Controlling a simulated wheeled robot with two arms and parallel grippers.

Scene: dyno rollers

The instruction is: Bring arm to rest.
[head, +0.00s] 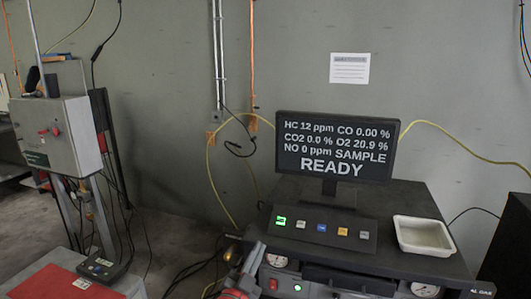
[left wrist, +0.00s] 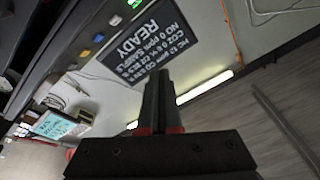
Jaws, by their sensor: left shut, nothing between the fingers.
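My left gripper (head: 256,252) shows at the bottom middle of the head view, in front of the gas analyser cart's front left corner. Its grey and red parts are cut by the lower edge. In the left wrist view my left gripper (left wrist: 157,76) has its dark fingers together with nothing between them. The analyser monitor (left wrist: 150,42) appears upside down beyond the fingertips there. I cannot tell whether the gripper touches the cart. My right gripper is in neither view.
The monitor (head: 337,146) reads READY above a row of coloured buttons (head: 322,228). A white tray (head: 424,236) sits on the cart's right side. A grey box on a stand (head: 57,132) is at the left. Cables hang along the wall.

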